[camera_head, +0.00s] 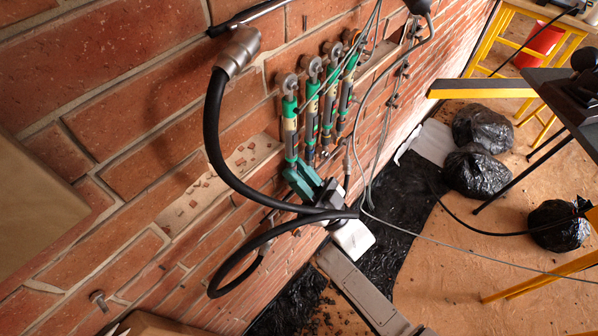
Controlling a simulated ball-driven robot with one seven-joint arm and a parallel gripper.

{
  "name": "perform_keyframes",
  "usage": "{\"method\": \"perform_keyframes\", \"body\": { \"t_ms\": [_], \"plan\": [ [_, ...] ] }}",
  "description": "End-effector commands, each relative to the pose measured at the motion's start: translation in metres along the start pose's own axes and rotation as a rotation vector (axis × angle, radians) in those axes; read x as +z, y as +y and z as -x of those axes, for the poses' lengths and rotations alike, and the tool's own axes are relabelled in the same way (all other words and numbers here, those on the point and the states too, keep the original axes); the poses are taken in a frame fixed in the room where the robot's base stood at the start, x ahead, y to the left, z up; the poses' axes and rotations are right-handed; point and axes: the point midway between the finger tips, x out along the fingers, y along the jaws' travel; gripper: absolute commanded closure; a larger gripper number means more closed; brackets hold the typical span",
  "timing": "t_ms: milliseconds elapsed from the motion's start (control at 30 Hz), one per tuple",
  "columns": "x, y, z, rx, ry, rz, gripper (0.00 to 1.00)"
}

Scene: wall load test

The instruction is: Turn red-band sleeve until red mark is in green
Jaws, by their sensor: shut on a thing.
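Several green-and-grey sleeves hang side by side on rods at the brick wall, each with a round grey eye at its top. The leftmost sleeve (289,122) has a pale label band. The second sleeve (311,108), third sleeve (329,100) and others stand to its right. I cannot make out a red band, red mark or green zone at this size. My gripper (303,181), with teal fingers, is shut at the lower end of the leftmost sleeve. The fingers hide what they grip there.
A thick black hose (212,135) loops left of and below my gripper. Thin grey cables cross right of the sleeves. Black bags (482,129) lie on the floor, right. Black sheeting (400,205) lies along the wall. A yellow trestle (492,42) and red bucket (540,47) stand at the upper right.

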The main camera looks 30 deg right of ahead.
Motion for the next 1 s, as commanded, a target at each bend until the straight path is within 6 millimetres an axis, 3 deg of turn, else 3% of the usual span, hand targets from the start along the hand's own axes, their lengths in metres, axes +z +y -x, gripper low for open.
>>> {"method": "perform_keyframes", "body": {
  "t_ms": [500, 967, 1000],
  "plan": [
    [0.0001, -0.0046, -0.0007, 0.228, 0.003, 0.227, 1.0],
    [0.0005, -0.0055, -0.001, 0.259, 0.0, 0.259, 1.0],
    [0.0006, -0.0055, -0.001, 0.259, 0.0, 0.259, 0.76]
  ]
}}
